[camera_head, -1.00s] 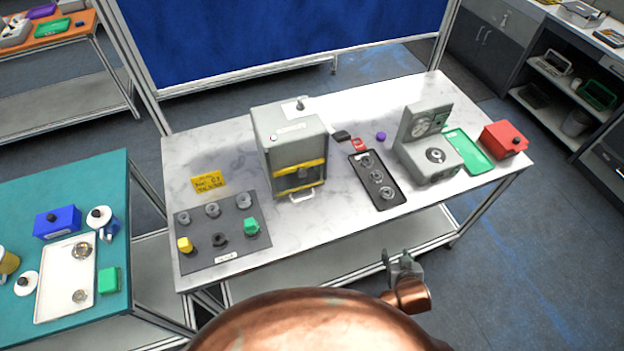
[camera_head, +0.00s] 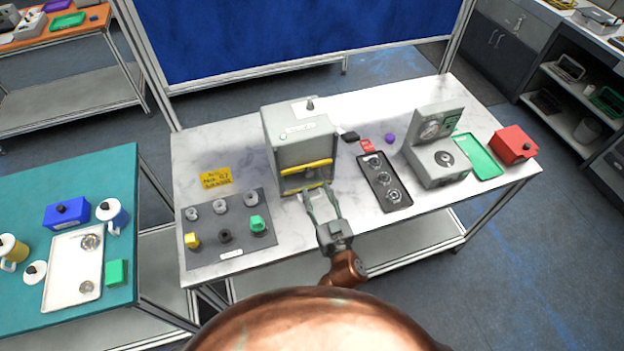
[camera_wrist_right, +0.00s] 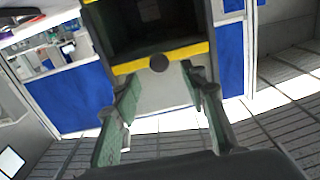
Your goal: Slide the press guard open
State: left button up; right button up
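The press (camera_head: 297,125) is a grey box near the back middle of the marble-topped table. Its front has a dark opening crossed by a yellow guard bar (camera_head: 307,167), with a second yellow strip lower down. My right gripper (camera_head: 315,188) is open at the lower front of the press, its fingers pointing at it. In the wrist view, its green-grey fingers (camera_wrist_right: 159,76) stand apart on either side of a grey panel (camera_wrist_right: 165,92), below a yellow strip and a dark round knob (camera_wrist_right: 158,63). The pale front handle is hidden or unclear. My left gripper is out of view.
A dark mat (camera_head: 229,242) with several knobs lies left of the press. A black tray (camera_head: 399,202) with round parts lies to its right, then a grey gauge device (camera_head: 436,150), a green tray (camera_head: 489,169) and a red box (camera_head: 514,147).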

aim_at(310, 175)
jog(key=shift+x, duration=2.8)
jog(key=shift+c, duration=0.3)
grip_shut()
